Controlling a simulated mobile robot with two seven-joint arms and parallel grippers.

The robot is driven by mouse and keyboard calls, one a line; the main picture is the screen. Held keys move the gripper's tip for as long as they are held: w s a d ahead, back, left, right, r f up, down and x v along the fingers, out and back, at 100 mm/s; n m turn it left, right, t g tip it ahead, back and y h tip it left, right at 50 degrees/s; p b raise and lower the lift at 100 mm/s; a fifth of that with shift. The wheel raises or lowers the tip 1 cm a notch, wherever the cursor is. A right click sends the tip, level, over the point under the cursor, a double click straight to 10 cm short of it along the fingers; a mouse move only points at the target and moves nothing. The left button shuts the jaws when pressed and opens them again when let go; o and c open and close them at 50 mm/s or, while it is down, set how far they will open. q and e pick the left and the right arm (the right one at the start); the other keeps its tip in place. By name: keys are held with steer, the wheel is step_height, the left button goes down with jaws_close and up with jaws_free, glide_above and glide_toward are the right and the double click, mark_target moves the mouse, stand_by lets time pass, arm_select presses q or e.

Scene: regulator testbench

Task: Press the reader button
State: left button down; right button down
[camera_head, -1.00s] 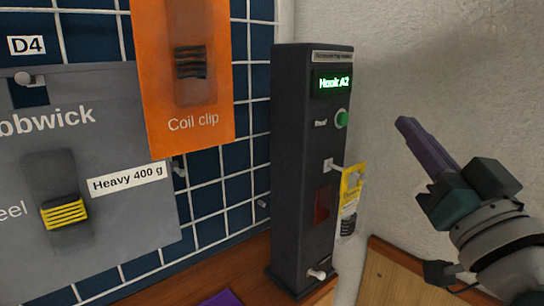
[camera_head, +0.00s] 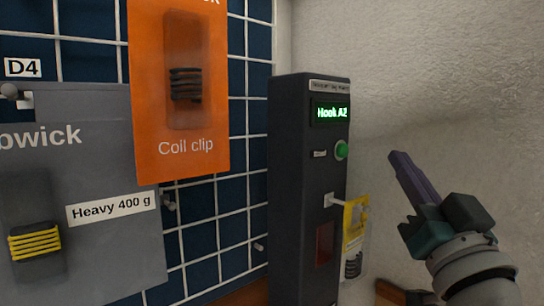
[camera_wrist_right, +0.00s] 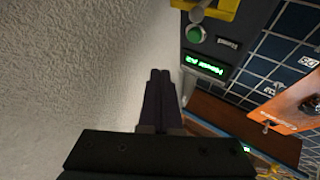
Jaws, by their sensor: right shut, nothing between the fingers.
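The reader is a tall dark box (camera_head: 293,180) with a lit green display reading "Hook A2" (camera_head: 331,113). Its round green button (camera_head: 341,150) sits below the display, beside a small label. The button also shows in the right wrist view (camera_wrist_right: 194,34), above and right of the fingertips. My right gripper (camera_head: 394,158) is shut and empty, its purple fingers pointing up and left, to the right of the button and apart from it. In the right wrist view the closed fingers (camera_wrist_right: 160,76) point at the gap beside the wall. My left gripper is out of view.
A yellow-topped package (camera_head: 354,222) hangs on a peg on the reader below the button. Left of the reader, an orange "Coil clip" card (camera_head: 185,145) and a grey "Heavy 400 g" card (camera_head: 100,255) hang on the wire grid. A pale rough wall (camera_head: 440,80) is behind my right gripper.

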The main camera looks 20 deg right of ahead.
mark_target(342, 151)
steer(key=shift+w+a+b, duration=0.3)
steer(key=shift+w+a, duration=0.05)
steer(key=shift+w, duration=0.5)
steer(key=shift+w+a+b, duration=0.3)
steer(key=shift+w+a, duration=0.05)
steer(key=shift+w, duration=0.5)
steer(key=shift+w+a+b, duration=0.3)
steer(key=shift+w+a, duration=0.05)
steer(key=shift+w, duration=0.5)
steer(key=shift+w, duration=0.15)
steer(key=shift+w+a, duration=0.15)
steer(key=shift+w, duration=0.1)
stand_by(0.4)
